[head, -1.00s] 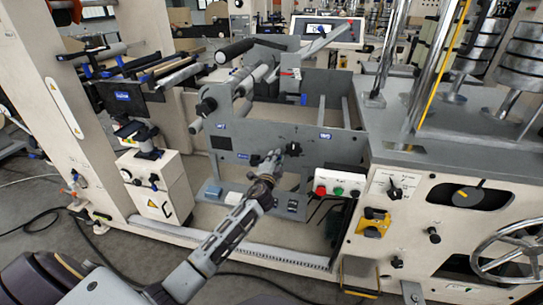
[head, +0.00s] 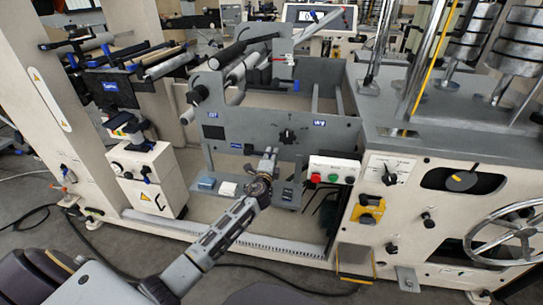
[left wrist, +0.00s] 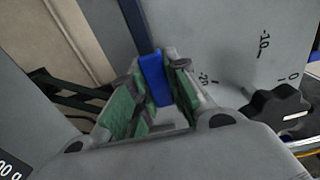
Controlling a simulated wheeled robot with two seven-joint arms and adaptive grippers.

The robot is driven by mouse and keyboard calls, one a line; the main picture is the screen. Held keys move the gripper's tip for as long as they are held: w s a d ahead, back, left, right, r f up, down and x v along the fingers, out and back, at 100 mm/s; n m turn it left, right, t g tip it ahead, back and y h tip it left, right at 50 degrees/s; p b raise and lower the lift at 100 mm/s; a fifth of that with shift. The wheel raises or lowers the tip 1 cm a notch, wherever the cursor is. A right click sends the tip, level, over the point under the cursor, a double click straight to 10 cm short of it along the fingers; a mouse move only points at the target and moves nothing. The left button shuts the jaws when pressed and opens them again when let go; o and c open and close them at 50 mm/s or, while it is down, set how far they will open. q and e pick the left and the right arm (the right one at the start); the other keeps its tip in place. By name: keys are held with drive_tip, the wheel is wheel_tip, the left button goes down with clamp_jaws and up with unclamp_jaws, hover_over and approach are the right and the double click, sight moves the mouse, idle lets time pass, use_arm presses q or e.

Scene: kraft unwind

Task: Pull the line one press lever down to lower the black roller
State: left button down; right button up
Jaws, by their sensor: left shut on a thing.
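My left gripper (head: 268,157) reaches to the front of the grey machine panel (head: 255,126) in the head view. In the left wrist view, its green-padded fingers (left wrist: 157,100) are shut on a blue lever handle (left wrist: 154,76), with the pads on both sides of it. The handle cannot be made out in the head view, where the gripper covers that spot. A black roller (head: 246,48) lies across the top of the machine, above the panel. My right gripper is not in view.
A black knob (left wrist: 277,105) sits right of the fingers, by a printed scale; it also shows in the head view (head: 287,136). A button box (head: 333,170) is on the right. A small shelf (head: 285,197) lies below the gripper. Open floor is at lower left.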

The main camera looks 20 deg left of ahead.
use_arm(q)
drive_tip(key=shift+f, duration=0.2)
drive_tip(key=c, duration=1.4)
unclamp_jaws()
drive_tip(key=shift+o, duration=0.2)
drive_tip(key=shift+r, duration=0.1)
drive_tip(key=shift+s, duration=0.15)
drive_tip(key=v, duration=1.1)
drive_tip(key=shift+s+d, duration=0.2)
drive_tip(key=shift+s, duration=0.1)
